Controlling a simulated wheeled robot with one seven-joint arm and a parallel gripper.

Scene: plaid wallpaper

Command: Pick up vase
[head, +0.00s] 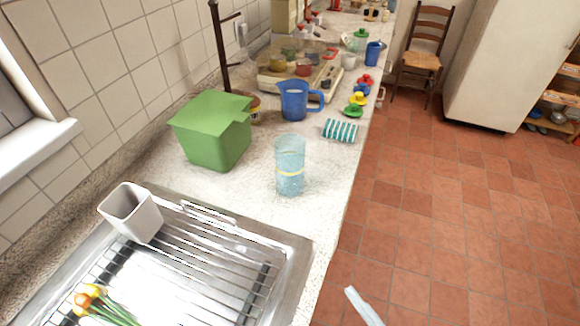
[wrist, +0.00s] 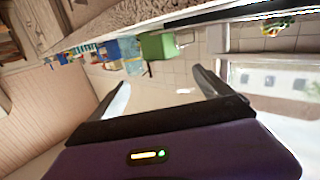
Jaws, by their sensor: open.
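A tall light-blue translucent vase (head: 289,165) with a yellow band stands upright on the stone counter, near the sink unit in the head view. In the wrist view, which looks upside down, the pale blue vase (wrist: 133,65) shows small, beyond the left finger. My gripper (wrist: 161,78) is open, with its two dark fingers wide apart and nothing between them. It is well away from the vase and touches nothing that I can see. A pale strip at the bottom of the head view may be part of my gripper; I cannot tell.
A green box (head: 212,135), a blue jug (head: 295,101) and a striped teal roll (head: 340,130) stand near the vase. A metal drying rack (head: 215,268) holds a white cup (head: 132,212) and tulips (head: 95,303). The tiled floor (head: 440,230) on the right is clear.

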